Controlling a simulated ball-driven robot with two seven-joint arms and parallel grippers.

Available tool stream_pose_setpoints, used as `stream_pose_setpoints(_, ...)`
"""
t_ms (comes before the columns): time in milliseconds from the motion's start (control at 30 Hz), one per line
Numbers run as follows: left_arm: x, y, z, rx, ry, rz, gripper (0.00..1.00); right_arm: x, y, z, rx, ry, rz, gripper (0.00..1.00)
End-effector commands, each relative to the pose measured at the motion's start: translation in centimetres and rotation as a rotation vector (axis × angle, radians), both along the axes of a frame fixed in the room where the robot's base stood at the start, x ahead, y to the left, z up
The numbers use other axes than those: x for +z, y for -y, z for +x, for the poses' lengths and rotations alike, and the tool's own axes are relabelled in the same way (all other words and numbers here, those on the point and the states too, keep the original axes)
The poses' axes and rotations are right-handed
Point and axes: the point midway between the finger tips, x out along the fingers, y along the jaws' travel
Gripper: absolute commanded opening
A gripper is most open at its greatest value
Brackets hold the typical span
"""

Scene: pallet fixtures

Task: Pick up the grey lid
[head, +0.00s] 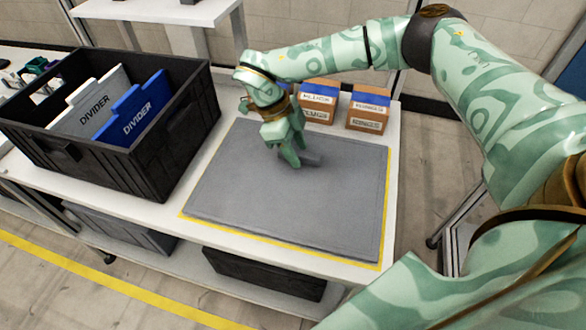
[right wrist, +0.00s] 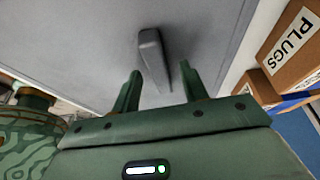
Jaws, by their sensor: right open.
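The grey lid (head: 240,195) lies flat on the white table inside a yellow outline. Its raised handle (head: 313,159) stands near the middle of its far half. In the right wrist view the handle (right wrist: 152,58) runs lengthwise between the fingers, and the lid's flat surface (right wrist: 75,40) fills the upper left. My right gripper (head: 291,158) is over the lid at the handle, pointing down. In the right wrist view its two fingers (right wrist: 161,88) are apart, one on each side of the handle's near end. Whether they touch it I cannot tell. My left gripper is not in view.
A black crate (head: 165,137) with grey (head: 85,118) and blue (head: 125,118) dividers stands left of the lid. A dark bin (head: 262,275) sits on the shelf below.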

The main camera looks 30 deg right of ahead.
Motion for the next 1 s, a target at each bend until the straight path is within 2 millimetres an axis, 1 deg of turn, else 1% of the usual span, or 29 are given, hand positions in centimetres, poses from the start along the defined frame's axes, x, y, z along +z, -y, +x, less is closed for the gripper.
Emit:
stream_pose_setpoints(33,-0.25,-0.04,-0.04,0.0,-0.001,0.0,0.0,-0.63,0.09,-0.17,0.001,-0.002,0.001,0.44)
stream_pose_setpoints(67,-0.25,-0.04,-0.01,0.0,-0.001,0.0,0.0,-0.7,0.12,-0.2,0.002,0.0,0.001,0.44)
stream_pose_setpoints(533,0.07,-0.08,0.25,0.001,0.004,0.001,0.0,-0.63,0.13,-0.16,0.001,0.002,0.001,0.44)
stream_pose_setpoints(567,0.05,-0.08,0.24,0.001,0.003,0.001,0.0,-0.65,0.13,-0.15,0.001,0.002,0.001,0.38)
stream_pose_setpoints(600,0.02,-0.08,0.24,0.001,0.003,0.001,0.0,-0.68,0.13,-0.15,0.001,0.002,0.001,0.27)
stream_pose_setpoints(667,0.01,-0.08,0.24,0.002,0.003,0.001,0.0,-0.7,0.12,-0.16,0.001,0.002,0.001,0.1)
stream_pose_setpoints(700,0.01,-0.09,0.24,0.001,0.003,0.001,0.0,-0.7,0.12,-0.16,0.001,0.002,0.001,0.0)
stream_pose_setpoints(1000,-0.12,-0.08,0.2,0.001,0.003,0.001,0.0,-0.66,0.12,-0.14,0.001,0.001,0.002,0.0)
